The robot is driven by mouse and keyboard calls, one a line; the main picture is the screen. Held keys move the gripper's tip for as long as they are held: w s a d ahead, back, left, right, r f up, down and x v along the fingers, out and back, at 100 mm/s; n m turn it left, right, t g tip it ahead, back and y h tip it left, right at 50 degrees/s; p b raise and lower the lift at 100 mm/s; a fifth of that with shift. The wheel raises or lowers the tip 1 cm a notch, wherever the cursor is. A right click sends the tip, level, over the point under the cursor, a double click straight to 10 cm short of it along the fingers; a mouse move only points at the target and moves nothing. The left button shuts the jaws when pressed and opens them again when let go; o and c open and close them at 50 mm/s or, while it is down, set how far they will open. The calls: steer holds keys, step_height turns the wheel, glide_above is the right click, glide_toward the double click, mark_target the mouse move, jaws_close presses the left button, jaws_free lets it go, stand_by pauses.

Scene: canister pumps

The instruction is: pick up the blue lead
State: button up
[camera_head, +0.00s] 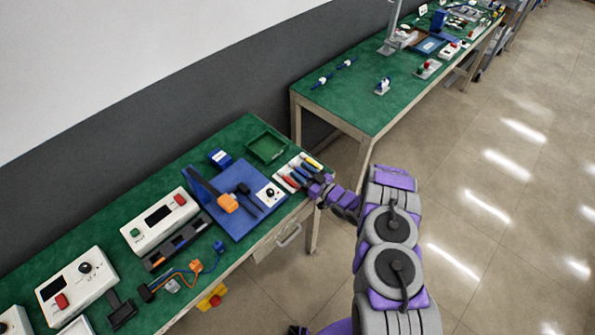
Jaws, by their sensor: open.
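A blue plug (218,246), which looks like the end of the blue lead, lies near the front edge of the near green-topped bench (90,225). A thin cable seems to run from it toward the left, beside an orange lead (195,266); where each cable ends is hard to tell. My gripper (317,185) is open at the bench's right end, close to a white tray of hand tools (291,178). It is well to the right of the blue plug and apart from it. My gripper's fingers are small and partly blend with the tools behind them.
A blue fixture (245,215) with black and orange parts stands between my gripper and the leads. White control boxes (160,220), a dark divided tray (178,245) and a green bin (266,147) are also on this bench. A second bench (375,100) stands behind. Open floor lies to the right.

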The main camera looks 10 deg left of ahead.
steer(key=shift+c, duration=0.2)
jaws_close()
stand_by(0.3)
